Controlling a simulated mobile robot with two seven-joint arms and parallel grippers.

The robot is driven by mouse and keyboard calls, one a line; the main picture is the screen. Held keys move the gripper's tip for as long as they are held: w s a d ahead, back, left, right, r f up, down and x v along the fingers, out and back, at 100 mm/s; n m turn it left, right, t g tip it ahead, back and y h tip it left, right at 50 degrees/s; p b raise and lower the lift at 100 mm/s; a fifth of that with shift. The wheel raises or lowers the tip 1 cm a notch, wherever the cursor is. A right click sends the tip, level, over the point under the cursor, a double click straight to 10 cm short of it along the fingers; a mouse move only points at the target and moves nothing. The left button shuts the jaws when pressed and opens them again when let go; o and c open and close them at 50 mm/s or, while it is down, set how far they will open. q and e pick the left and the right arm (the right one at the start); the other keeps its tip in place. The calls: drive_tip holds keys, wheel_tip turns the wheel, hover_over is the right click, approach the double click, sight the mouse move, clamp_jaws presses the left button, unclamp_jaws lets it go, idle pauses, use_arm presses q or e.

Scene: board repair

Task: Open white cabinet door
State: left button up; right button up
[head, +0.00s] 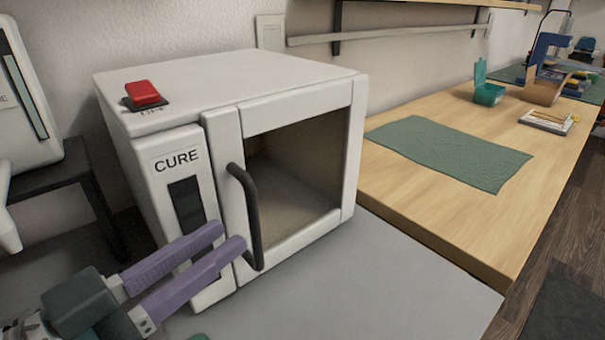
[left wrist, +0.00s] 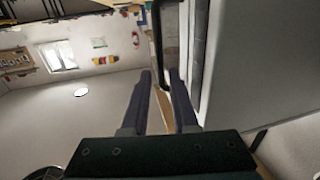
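The white cabinet (head: 225,85), labelled CURE, stands on a grey surface in the head view. Its white-framed door (head: 290,115) looks shut, and its large window shows an empty interior. A black curved handle (head: 251,215) runs upright along the door's left side. My left gripper (head: 233,235) has purple fingers, open, with the tips close to the handle's lower part. In the left wrist view the handle (left wrist: 157,45) lies just ahead of the gap between the open fingers (left wrist: 161,77). Contact cannot be told. My right gripper is not in view.
A red button (head: 143,93) sits on top of the cabinet. A wooden bench (head: 450,220) with a green mat (head: 448,151) stands to the right. Another white device (head: 30,105) stands at the left. The grey surface (head: 370,285) before the door is clear.

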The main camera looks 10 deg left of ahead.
sight(249, 220)
use_arm(q)
drive_tip(key=x, duration=0.6)
clamp_jaws()
idle(1.3)
